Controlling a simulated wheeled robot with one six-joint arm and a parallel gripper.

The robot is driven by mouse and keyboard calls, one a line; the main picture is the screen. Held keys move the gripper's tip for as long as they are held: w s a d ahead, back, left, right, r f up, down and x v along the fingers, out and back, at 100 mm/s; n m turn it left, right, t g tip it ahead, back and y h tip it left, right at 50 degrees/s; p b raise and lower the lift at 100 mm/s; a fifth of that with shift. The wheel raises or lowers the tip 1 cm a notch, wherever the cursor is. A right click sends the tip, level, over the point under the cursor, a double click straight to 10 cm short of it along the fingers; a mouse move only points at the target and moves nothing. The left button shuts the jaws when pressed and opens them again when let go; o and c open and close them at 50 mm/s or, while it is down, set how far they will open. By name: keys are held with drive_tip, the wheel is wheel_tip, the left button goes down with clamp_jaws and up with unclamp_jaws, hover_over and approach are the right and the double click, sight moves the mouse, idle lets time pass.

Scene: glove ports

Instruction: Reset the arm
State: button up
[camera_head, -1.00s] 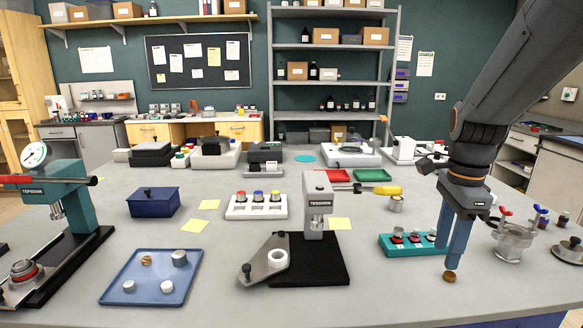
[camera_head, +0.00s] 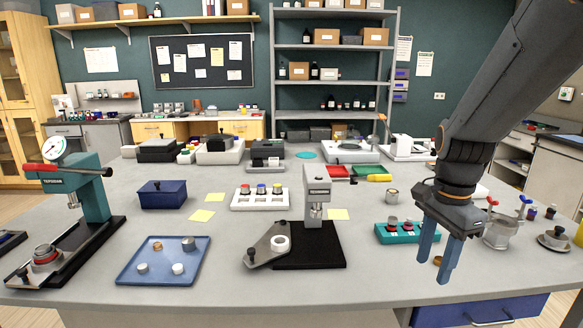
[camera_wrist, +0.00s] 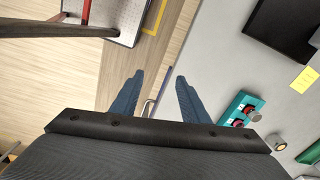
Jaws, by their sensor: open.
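My gripper (camera_head: 433,268) is at the right of the head view, near the table's front edge, with its two blue fingers apart and pointing down. Nothing is held between them. In the wrist view my gripper (camera_wrist: 158,88) is open over the table's front edge and the floor. A small brown round piece (camera_head: 437,261) shows behind the fingers in the head view, partly hidden by them. My arm reaches up to the upper right.
A teal block with red-topped pieces (camera_head: 385,238) stands left of my gripper, partly hidden by it. Right of it is a clear vessel (camera_head: 500,232). A black-based press (camera_head: 325,258) and a blue tray (camera_head: 130,275) stand farther left. A blue drawer (camera_head: 480,312) is below the table edge.

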drive_tip(key=s+a+f+n, duration=0.6)
drive_tip(key=a+n, duration=0.3)
drive_tip(key=n, duration=0.6)
drive_tip(key=shift+s+a+f+t, duration=0.3)
drive_tip(key=shift+a+f+t, duration=0.1)
drive_tip(key=shift+f, duration=0.5)
